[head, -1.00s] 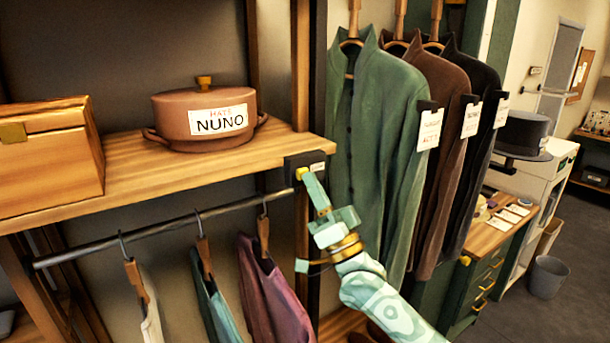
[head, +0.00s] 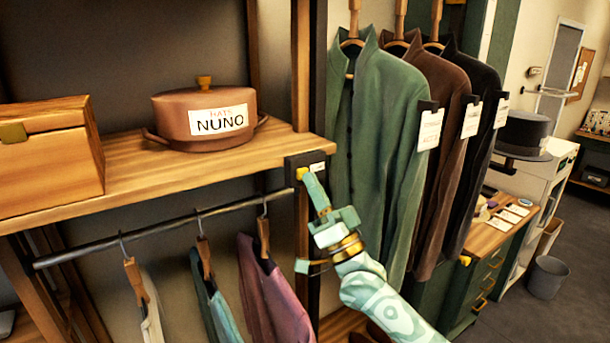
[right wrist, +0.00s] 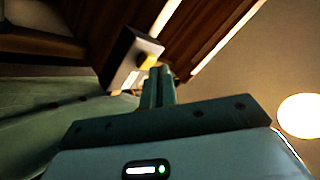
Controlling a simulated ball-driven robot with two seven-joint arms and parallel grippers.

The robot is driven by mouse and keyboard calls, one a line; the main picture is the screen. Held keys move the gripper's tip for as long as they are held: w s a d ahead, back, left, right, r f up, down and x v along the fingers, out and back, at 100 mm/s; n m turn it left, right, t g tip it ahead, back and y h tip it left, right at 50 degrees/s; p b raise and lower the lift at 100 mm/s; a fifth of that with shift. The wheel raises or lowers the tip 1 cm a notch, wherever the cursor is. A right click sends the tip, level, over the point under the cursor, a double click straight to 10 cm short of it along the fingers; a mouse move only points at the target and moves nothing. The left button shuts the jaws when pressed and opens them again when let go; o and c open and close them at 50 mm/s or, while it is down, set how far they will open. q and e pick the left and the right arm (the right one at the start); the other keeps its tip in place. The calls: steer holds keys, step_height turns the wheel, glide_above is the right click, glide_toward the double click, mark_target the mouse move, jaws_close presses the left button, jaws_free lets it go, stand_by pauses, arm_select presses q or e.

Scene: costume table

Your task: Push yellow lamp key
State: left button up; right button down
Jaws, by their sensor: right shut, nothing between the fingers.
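The yellow lamp key (head: 301,173) sits on a small dark switch box (head: 305,160) with a pale label, on the wooden post at the shelf's right end. In the right wrist view the yellow key (right wrist: 147,61) shows just beyond the fingertips. My right gripper (head: 313,182) is shut and empty, its fingertips just below and right of the key in the head view. They look very close to it or touching; I cannot tell which. The fingers (right wrist: 160,72) also show shut in the right wrist view. My left gripper is not in view.
Garments hang from a rail (head: 150,230) below. A green coat (head: 375,140) hangs close beside the right gripper.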

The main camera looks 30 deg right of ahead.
steer(key=shift+w, duration=0.1)
stand_by(0.4)
steer(key=shift+w, duration=0.3)
steer(key=shift+s, duration=0.15)
steer(key=shift+s+p, duration=0.25)
steer(key=shift+p, duration=0.1)
steer(key=shift+s, duration=0.1)
steer(key=shift+s+d+p, duration=0.15)
steer(key=shift+s+p, duration=0.5)
steer(key=shift+s, duration=0.8)
steer(key=shift+s+d+p, duration=0.1)
steer(key=shift+s+p, duration=0.5)
steer(key=shift+s, duration=0.85)
